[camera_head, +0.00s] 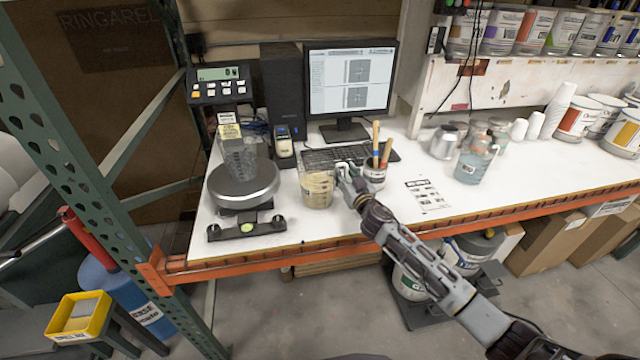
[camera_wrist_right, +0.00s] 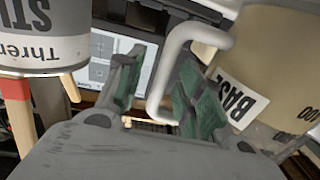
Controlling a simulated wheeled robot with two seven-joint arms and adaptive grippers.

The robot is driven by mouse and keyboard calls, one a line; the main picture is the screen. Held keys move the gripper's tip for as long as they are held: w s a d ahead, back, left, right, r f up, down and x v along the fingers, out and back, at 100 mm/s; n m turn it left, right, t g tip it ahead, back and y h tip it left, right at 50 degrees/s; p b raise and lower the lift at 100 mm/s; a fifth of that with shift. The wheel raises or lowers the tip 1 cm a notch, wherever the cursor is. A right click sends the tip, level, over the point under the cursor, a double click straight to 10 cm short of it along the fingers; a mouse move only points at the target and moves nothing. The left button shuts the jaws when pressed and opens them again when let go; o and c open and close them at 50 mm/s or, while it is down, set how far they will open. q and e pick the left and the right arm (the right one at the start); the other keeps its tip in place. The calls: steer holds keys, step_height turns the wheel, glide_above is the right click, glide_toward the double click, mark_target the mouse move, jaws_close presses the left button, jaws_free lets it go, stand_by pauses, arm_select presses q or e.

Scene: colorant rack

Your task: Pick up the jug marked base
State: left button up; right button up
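The jug marked base (camera_head: 318,190) stands upright on the white bench and holds a beige content. In the right wrist view the jug (camera_wrist_right: 262,60) is at the right, with its BASE label and part of its scale showing. Its pale handle (camera_wrist_right: 165,75) lies between the two green-padded fingers of my right gripper (camera_wrist_right: 158,98), which look apart. In the head view my right gripper (camera_head: 346,180) is at the jug's right side, by the handle. My left gripper is not in view.
A stirrer pot (camera_head: 375,176) with wooden handles stands close right of my right gripper; a labelled pot also shows in the wrist view (camera_wrist_right: 45,45). A scale (camera_head: 243,188) with a clear jug (camera_head: 240,158) is left. The keyboard (camera_head: 345,155) is behind. Paper lies right.

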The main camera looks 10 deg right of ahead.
stand_by(0.4)
jaws_close()
steer(key=shift+r, duration=0.15)
